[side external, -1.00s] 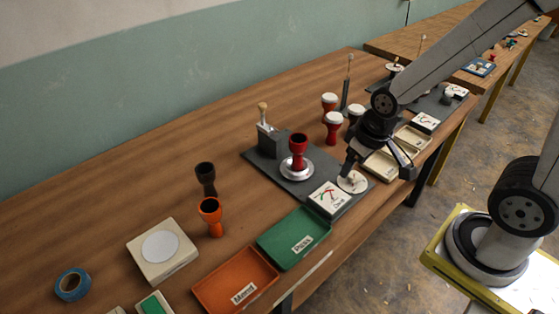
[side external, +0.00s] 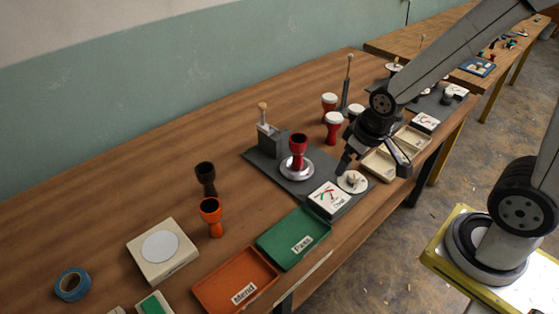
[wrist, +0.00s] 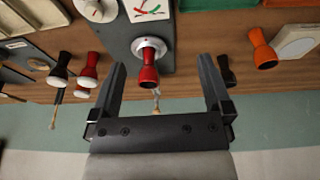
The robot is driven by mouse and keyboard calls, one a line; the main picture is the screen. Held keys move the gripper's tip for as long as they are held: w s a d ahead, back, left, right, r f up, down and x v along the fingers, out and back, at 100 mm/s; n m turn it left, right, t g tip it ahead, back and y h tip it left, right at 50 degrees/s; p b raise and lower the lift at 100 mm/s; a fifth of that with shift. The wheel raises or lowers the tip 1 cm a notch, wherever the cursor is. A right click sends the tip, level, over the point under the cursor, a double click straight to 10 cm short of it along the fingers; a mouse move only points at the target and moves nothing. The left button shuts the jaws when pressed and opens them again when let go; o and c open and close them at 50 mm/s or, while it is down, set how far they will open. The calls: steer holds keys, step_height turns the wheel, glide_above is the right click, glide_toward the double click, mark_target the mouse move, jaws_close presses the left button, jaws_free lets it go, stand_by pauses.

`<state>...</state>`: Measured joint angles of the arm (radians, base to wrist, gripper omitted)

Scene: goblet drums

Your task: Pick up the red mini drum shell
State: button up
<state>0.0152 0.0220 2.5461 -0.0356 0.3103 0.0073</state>
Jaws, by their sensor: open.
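The red mini drum shell (side external: 298,150) is goblet-shaped with a dark open top. It stands upright on a round silver plate (side external: 285,172) on a dark grey mat; it also shows in the wrist view (wrist: 149,74). My gripper (side external: 375,164) is open and empty, above the table to the right of the shell in the side view, apart from it. In the wrist view my gripper (wrist: 162,66) shows two spread fingers, with the red shell appearing in the gap between them, nearer the left finger.
A dial card (side external: 329,199) and a white disc (side external: 352,182) lie beside the shell. Red drums with white heads (side external: 333,128) are farther back. Orange (side external: 210,216) and dark (side external: 205,178) shells, green (side external: 283,246) and orange (side external: 212,291) trays are left.

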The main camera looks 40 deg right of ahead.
mark_target(305, 136)
steer(key=w+d+f+n+t+y, duration=0.2)
steer(key=w+d, duration=0.1)
steer(key=w, duration=0.2)
steer(key=w+d+f+n+t+y, duration=0.2)
steer(key=w+d+t, duration=0.1)
steer(key=w, duration=0.2)
steer(key=w+d+f+n+t+y, duration=0.2)
steer(key=w+d, duration=0.2)
steer(key=w, duration=0.2)
steer(key=shift+f+t, duration=0.3)
steer(key=shift+t, duration=0.1)
steer(key=shift+s+a+f+n+y, duration=0.1)
steer(key=shift+s+f+n+y, duration=0.4)
steer(key=shift+y, duration=0.5)
steer(key=shift+x, duration=1.25)
steer(key=shift+a, duration=0.15)
